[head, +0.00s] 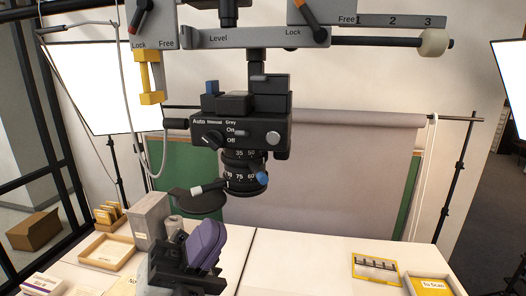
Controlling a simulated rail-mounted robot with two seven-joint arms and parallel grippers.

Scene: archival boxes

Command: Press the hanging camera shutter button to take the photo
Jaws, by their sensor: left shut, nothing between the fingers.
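The black camera (240,135) hangs lens-down from a grey overhead mount in the head view. It has an Auto/Manual/Grey dial and an On/Off switch on its front. A pale cable (147,160) hangs in a loop at its left side. I cannot clearly make out a separate shutter button on the cable. My left gripper (207,240), black with purple fingers, is low in the view, below and left of the lens. It is shut, holds nothing and is apart from the camera. My right gripper is not in view.
A dark round disc on an arm (198,203) sticks out left of the lens. A yellow bracket (150,78) hangs left of the camera. The white table (305,265) carries a grey box (150,218), trays and a To Scan tray (434,285). Its middle is mostly clear.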

